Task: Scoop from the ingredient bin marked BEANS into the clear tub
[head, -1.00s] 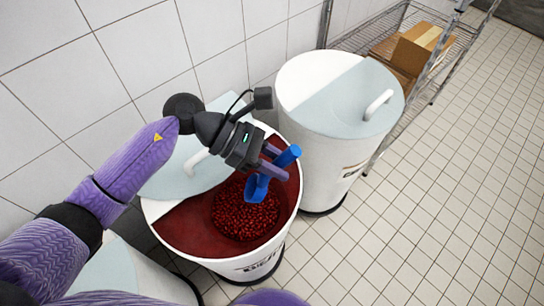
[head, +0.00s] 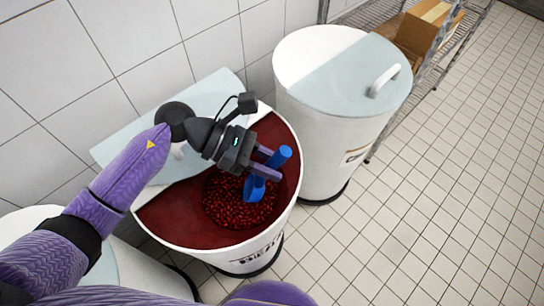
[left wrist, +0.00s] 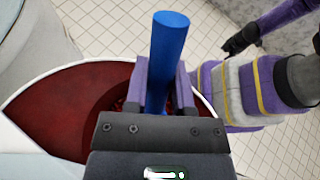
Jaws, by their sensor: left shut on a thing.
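The open ingredient bin (head: 285,205) is a white drum with dark red inner walls and red beans (head: 240,207) heaped in a round hollow. Its front lettering is dark and hard to read at this angle. My left gripper (head: 267,165) is over the bin, shut on the handle of a blue scoop (head: 255,189). The handle also shows upright between the fingers in the left wrist view (left wrist: 168,55). The scoop's head is at the beans; whether it holds any is unclear. My right gripper (left wrist: 238,42) shows small and dark in the left wrist view. No clear tub is in view.
The bin's pale lid (head: 165,120) covers its back left part. A second lidded bin (head: 325,140) stands close on the right, and another (head: 40,222) at lower left. A wire shelf with a cardboard box (head: 420,32) is at the back. The tiled floor at right is clear.

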